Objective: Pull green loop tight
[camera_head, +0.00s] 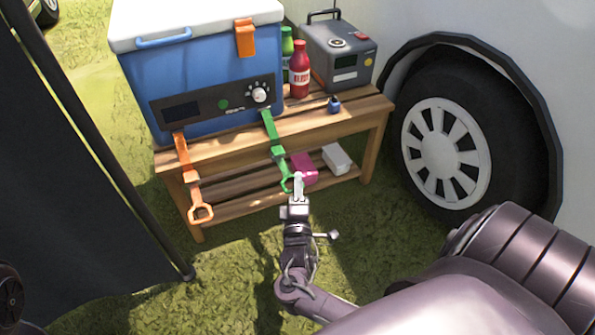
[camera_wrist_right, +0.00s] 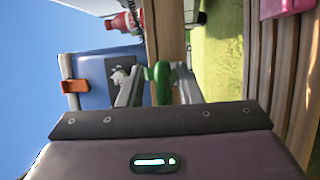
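The green strap (camera_head: 274,136) hangs down the front of the blue cooler box (camera_head: 190,82) and ends in a green loop (camera_head: 286,184) in front of the bench. My right gripper (camera_head: 298,178) is right beside the loop, on its right in the head view. In the right wrist view, green loop material (camera_wrist_right: 160,78) shows between the two grey fingers (camera_wrist_right: 158,85), which stand apart. The fingers look open around it; whether they touch it is hard to tell. The front of the loop is partly hidden by my gripper. My left gripper is not in view.
An orange strap (camera_head: 188,164) hangs left of the green one. The wooden bench (camera_head: 350,120) holds red (camera_head: 299,72) and green bottles and a grey device (camera_head: 338,55). Pink (camera_head: 303,168) and white boxes are on its lower shelf. A dark panel stands left, a vehicle wheel (camera_head: 445,153) right.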

